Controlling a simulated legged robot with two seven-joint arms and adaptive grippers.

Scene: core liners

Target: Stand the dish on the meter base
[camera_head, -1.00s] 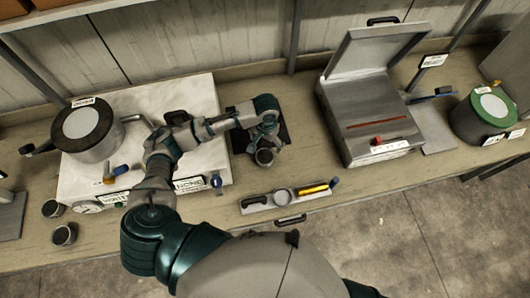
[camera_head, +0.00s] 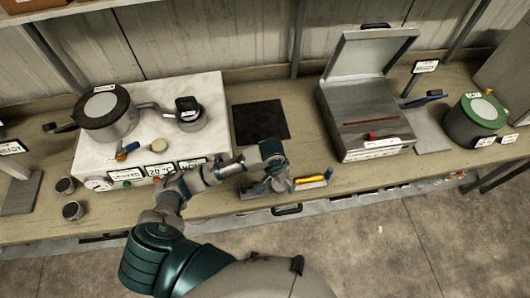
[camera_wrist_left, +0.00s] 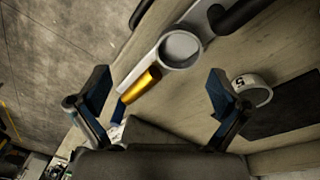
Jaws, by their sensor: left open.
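My left gripper (camera_head: 268,187) is open over the front edge of the bench. The holder (camera_head: 314,184) carries a round pale cup or dish (camera_wrist_left: 180,48) and a yellow-handled tool (camera_wrist_left: 141,85). A second small round dish (camera_wrist_left: 252,88) with a dark mark stands beside a black mat (camera_head: 260,121); in the head view my arm hides it. I cannot tell which is the task's dish. No part is clearly identifiable as the meter base.
A white slab unit (camera_head: 205,88) with a dial and labels carries a large lidded pot (camera_head: 105,118) and a smaller vessel (camera_head: 191,121). Two small cups (camera_head: 72,210) stand at left. An open grey case (camera_head: 365,115) and a green-topped pot (camera_head: 478,115) stand at right.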

